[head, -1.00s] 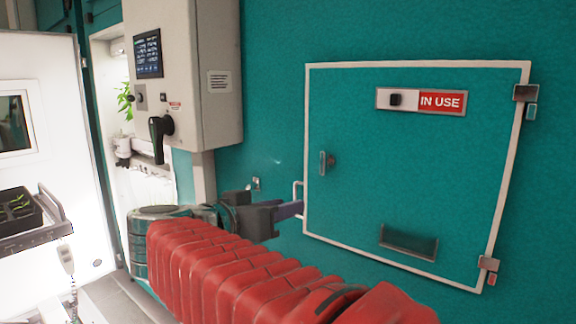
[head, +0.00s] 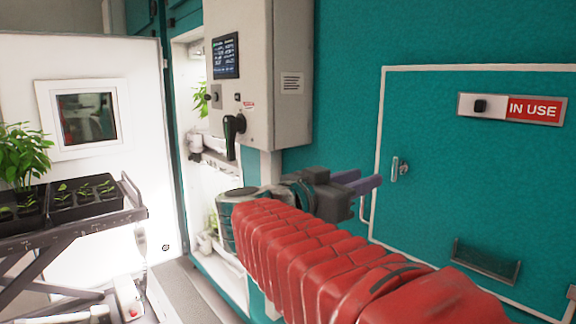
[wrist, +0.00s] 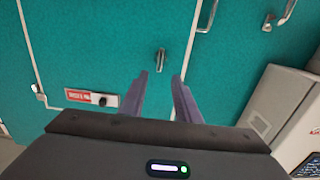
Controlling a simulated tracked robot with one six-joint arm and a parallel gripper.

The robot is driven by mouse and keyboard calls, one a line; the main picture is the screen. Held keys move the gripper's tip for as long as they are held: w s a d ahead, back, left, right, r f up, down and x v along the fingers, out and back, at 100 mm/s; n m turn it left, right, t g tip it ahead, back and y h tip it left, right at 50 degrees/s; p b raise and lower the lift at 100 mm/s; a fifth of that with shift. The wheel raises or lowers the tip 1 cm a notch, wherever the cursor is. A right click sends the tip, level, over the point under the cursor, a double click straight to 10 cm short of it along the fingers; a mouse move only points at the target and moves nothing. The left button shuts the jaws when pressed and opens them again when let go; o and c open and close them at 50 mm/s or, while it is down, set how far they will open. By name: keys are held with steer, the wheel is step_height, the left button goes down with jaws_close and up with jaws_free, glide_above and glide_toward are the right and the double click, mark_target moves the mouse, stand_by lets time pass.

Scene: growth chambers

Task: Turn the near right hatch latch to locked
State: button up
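A small metal latch (head: 399,169) sits on the left side of the teal hatch door (head: 440,200), inside its white frame. Its short lever looks roughly upright. In the wrist view, which looks upside down, the latch (wrist: 160,60) lies beyond my fingertips, in line with the gap between them. My gripper (head: 366,181) is in front of the teal wall, just left of the latch in the head view. In the wrist view my gripper (wrist: 162,75) has its two purple-grey fingers apart, with nothing between them. It appears clear of the latch.
A sign reading IN USE (head: 512,107) is on the hatch, with a recessed pull (head: 486,262) below. A thin bar handle (head: 364,208) stands left of the frame. A control box (head: 262,75) with a black handle (head: 232,135) and a plant cart (head: 85,225) are further left.

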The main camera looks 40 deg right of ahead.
mark_target(394, 168)
steer(key=shift+w+d, duration=0.15)
steer(key=shift+d, duration=1.85)
steer(key=shift+w+d, duration=0.2)
steer(key=shift+d, duration=1.75)
steer(key=shift+w+d, duration=0.15)
steer(key=shift+d, duration=1.85)
steer(key=shift+c, duration=0.2)
